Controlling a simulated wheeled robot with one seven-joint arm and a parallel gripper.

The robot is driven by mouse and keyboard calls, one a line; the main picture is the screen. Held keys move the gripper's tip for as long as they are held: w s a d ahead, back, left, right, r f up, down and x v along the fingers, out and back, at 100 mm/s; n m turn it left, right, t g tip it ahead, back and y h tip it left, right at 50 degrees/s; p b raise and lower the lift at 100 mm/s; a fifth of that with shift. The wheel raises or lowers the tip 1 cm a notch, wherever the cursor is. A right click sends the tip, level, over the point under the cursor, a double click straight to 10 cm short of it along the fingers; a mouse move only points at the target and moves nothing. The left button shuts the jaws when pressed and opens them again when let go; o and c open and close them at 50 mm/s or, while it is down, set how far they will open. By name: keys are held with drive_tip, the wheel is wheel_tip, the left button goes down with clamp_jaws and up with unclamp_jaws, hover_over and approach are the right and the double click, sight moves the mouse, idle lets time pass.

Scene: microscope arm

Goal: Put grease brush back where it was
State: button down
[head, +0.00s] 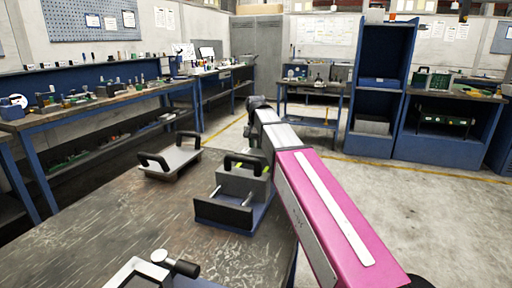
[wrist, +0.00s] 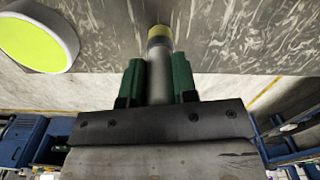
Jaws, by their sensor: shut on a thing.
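In the wrist view my gripper (wrist: 158,82) has its two green fingers closed on a grey cylindrical handle, which I take to be the grease brush (wrist: 159,62). The brush has a yellowish band or tip at its far end, pointing at the scratched metal tabletop (wrist: 240,30). I cannot tell whether that end touches the tabletop. In the head view my arm reaches out over the table's right edge, and its gripper and the brush are hidden behind the arm and a grey block with a black handle.
A round yellow-green thing with a white rim (wrist: 38,38) is close by at upper left in the wrist view. In the head view the grey handled block (head: 240,186) stands on a blue base, with a grey plate with black handles (head: 168,162) to its left.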

drive_tip(key=shift+f, duration=0.2)
drive_tip(key=c, duration=0.9)
unclamp_jaws()
drive_tip(key=shift+r, duration=0.1)
wheel_tip(320, 180, up, 12)
